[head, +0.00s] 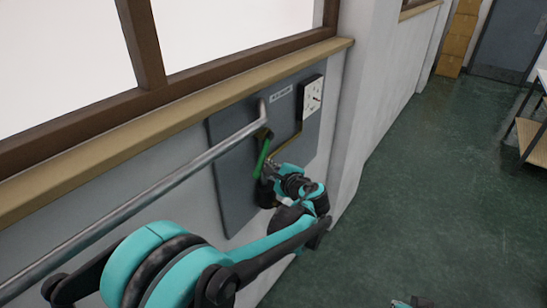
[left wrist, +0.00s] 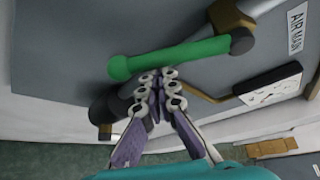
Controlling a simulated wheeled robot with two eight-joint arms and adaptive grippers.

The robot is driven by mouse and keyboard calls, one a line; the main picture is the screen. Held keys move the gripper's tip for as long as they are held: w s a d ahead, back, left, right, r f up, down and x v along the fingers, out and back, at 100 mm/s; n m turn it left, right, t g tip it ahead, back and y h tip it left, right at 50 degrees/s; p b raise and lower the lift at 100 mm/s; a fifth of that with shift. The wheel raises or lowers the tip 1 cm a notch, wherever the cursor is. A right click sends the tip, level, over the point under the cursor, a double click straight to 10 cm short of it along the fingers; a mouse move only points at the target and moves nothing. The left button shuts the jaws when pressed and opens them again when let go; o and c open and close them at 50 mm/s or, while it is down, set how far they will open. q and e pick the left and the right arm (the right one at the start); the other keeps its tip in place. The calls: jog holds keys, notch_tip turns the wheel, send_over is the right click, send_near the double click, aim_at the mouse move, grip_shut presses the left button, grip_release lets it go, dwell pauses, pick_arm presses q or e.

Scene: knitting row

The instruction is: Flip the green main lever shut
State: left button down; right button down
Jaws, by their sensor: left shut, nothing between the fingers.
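The green main lever (head: 263,157) is on the grey wall panel, below the bent end of a metal pipe. In the head view it slants steeply down from its pivot. In the left wrist view the lever (left wrist: 180,56) runs across the picture, with its rounded free end at the left and its dark pivot at the right. My left gripper (left wrist: 160,82) is shut and empty, its fingertips just below the lever near the free end. I cannot tell whether they touch it. In the head view the left gripper (head: 268,180) partly hides the lever's lower end.
The grey panel (head: 235,190) carries a white gauge plate (head: 313,97) and a label reading "AIR MAIN" (left wrist: 297,28). A metal pipe (head: 170,180) runs along the wall. A window sill (head: 120,130) is above. The green floor (head: 430,210) at right is open; a shelf (head: 535,140) stands beyond.

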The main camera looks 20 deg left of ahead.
aim_at(262, 163)
pick_arm(q)
jog(key=shift+s+a+r+m+g+p, duration=0.2)
jog(key=shift+s+r+m+g+p, duration=0.25)
jog(key=shift+p, duration=0.15)
jog(key=shift+s+a+r+m+g+p, duration=0.15)
jog(key=shift+s+r+m+g+p, duration=0.25)
jog(key=shift+p, duration=0.2)
jog(key=shift+s+a+r+m+g+p, duration=0.25)
jog(key=shift+s+r+m+g+p, duration=0.6)
jog(key=shift+p, duration=0.25)
jog(key=shift+s+a+r+m+g+p, duration=0.15)
jog(key=shift+s+r+m+g+p, duration=0.15)
jog(key=shift+r+m+g+p, duration=0.45)
jog(key=shift+s+a+r+m+g+y+p, duration=0.1)
jog(key=shift+s+r+m+g+y+p, duration=0.1)
jog(key=shift+r+m+g+p, duration=0.25)
jog(key=shift+s+a+r+m+g+y+p, duration=0.1)
jog(key=shift+s+r+m+y+p, duration=0.1)
jog(key=shift+r+p, duration=0.4)
jog(key=shift+w+r, duration=0.1)
jog(key=shift+r, duration=0.05)
